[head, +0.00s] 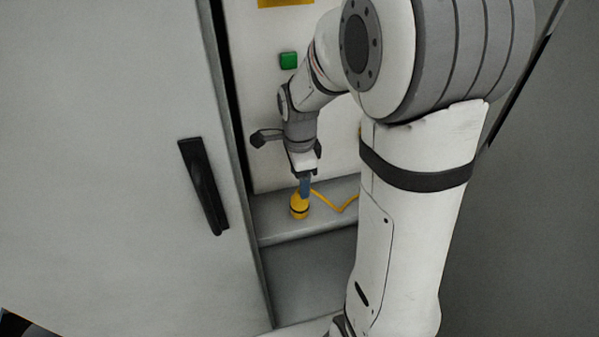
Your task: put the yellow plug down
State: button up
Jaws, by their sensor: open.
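The yellow plug (299,207) with a dark band stands on a grey ledge (275,226) inside a cabinet. A yellow cable (338,206) runs from it to the right and passes behind my arm. My gripper (304,186) points down directly above the plug, and its bluish fingertips are at the plug's top. The gripper is open. I cannot tell whether a fingertip still touches the plug.
A large pale door (110,150) with a black handle (204,187) stands at the left. My arm hides the right side. The ledge left of the plug is clear.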

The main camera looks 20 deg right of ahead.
jog(key=shift+r, duration=0.8)
jog(key=s+r+n+t, duration=0.1)
jog(key=s+r+n, duration=0.3)
jog(key=s+n, duration=0.3)
jog(key=s+r+n+t, duration=0.2)
jog(key=s+r+n, duration=0.2)
jog(key=s+n, duration=0.4)
jog(key=n, duration=0.3)
jog(key=shift+d+r, duration=0.25)
jog(key=shift+r, duration=0.05)
jog(key=shift+w, duration=0.1)
jog(key=shift+c, duration=0.4)
